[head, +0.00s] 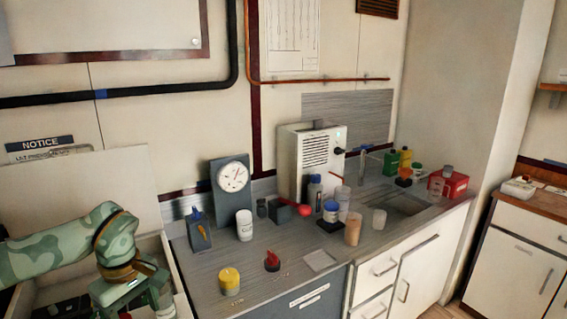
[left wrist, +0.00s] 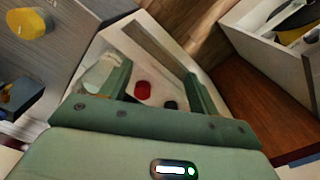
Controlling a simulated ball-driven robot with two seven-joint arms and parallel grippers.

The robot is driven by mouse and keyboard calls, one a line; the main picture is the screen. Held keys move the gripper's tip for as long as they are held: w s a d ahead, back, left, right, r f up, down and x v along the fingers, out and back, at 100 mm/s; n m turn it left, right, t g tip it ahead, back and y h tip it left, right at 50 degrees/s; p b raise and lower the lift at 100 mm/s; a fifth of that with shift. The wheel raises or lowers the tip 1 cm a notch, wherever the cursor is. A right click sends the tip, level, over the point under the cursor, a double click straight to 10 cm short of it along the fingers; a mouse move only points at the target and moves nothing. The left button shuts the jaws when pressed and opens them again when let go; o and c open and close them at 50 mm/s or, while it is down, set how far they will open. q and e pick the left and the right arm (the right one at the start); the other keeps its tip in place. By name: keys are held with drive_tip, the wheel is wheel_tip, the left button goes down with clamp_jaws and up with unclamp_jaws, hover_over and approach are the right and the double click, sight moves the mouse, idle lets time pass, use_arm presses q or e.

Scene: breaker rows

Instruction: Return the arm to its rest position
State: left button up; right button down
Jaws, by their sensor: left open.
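My left arm, in green camouflage, comes in from the left in the head view. Its gripper (head: 138,303) points down over an open white bin (head: 172,262) at the left end of the counter. In the left wrist view the two green fingers (left wrist: 160,72) stand apart with nothing held between them. A round red thing (left wrist: 142,90) and a small dark one (left wrist: 170,105) show beyond the fingers, down in the bin. My right gripper is not in view.
A pale panel (head: 90,180) stands behind the bin.

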use_arm(q)
drive_tip(key=d+f+n+h, duration=0.4)
drive_tip(key=d+h, duration=0.1)
drive_tip(key=d, duration=0.3)
drive_tip(key=d+f+n+h, duration=0.4)
drive_tip(key=d+f+h, duration=0.1)
drive_tip(key=d, duration=0.4)
wheel_tip(320, 180, down, 12)
drive_tip(key=w+n+t+h, duration=0.3)
drive_tip(key=n+t, duration=0.5)
drive_tip(key=n, duration=1.1)
drive_tip(key=s+a+f+n+t+y, duration=0.1)
drive_tip(key=s+a+f+n+y, duration=0.4)
drive_tip(key=s+f+n, duration=0.5)
drive_tip(key=s+a+f+n+y, duration=0.55)
drive_tip(key=f+n, duration=0.25)
drive_tip(key=f, duration=0.4)
drive_tip(key=s+a+f+n+g, duration=0.1)
drive_tip(key=s+f+n+g, duration=0.1)
drive_tip(key=s, duration=0.9)
drive_tip(key=s+a+f+n+g+y, duration=0.1)
drive_tip(key=s+f+n+g, duration=0.2)
drive_tip(key=s, duration=0.8)
drive_tip(key=s+f+n+g+y, duration=0.1)
drive_tip(key=s+f+n, duration=0.4)
drive_tip(key=s, duration=0.6)
drive_tip(key=shift+a+f+g, duration=0.25)
drive_tip(key=shift+a+g, duration=0.15)
drive_tip(key=shift+g, duration=0.5)
